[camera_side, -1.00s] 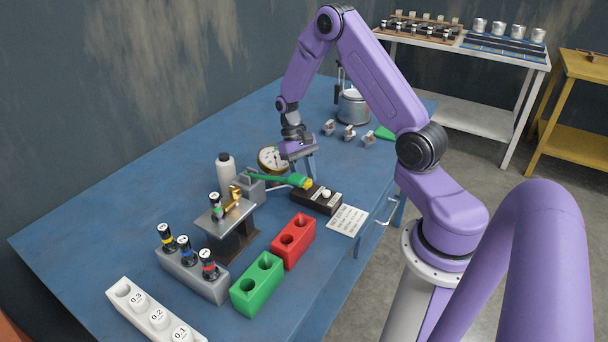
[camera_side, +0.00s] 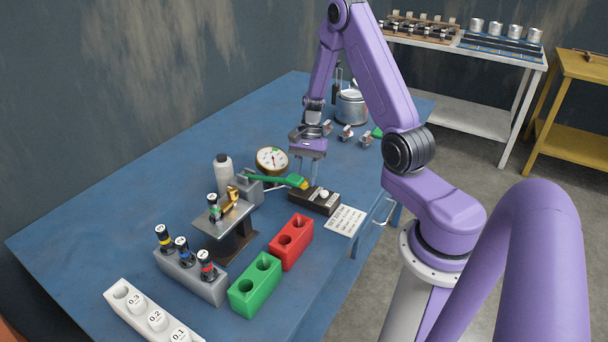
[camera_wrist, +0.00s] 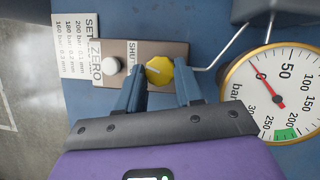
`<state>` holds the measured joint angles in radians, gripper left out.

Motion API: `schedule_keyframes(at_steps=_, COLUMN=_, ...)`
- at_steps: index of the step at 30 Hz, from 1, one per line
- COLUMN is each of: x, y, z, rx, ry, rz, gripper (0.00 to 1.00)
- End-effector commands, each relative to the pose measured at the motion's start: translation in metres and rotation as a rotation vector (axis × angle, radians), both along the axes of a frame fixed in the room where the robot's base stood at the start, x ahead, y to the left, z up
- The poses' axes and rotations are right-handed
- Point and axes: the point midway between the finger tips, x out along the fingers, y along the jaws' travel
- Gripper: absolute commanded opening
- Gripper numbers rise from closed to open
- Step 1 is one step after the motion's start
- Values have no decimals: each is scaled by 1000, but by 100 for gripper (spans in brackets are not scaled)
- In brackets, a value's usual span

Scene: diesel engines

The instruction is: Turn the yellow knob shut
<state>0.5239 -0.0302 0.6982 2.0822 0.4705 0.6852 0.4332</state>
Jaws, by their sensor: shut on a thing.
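The yellow knob (camera_wrist: 159,70) sits on a dark box (camera_wrist: 174,48), between the two blue fingers of my gripper (camera_wrist: 159,82) in the wrist view. My gripper is shut on it. A pale line on the knob points left, roughly toward the edge of the lettering "SHUT" (camera_wrist: 132,52).
A round gauge (camera_wrist: 285,85) stands beside the box, its red needle near 0. A green lever (camera_side: 270,178) passes close by. Red (camera_side: 291,242) and green (camera_side: 255,285) blocks stand in front.

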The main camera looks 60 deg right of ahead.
Motion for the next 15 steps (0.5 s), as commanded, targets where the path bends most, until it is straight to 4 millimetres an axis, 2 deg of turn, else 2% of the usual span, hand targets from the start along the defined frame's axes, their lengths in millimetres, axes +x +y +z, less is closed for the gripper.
schedule_keyframes(at_steps=6, x=-1, y=-1, z=1, rx=-2, ry=-3, rz=-188, gripper=5)
schedule_keyframes(at_steps=15, x=-3, y=-1, z=1, rx=-2, ry=-3, rz=-364, gripper=5)
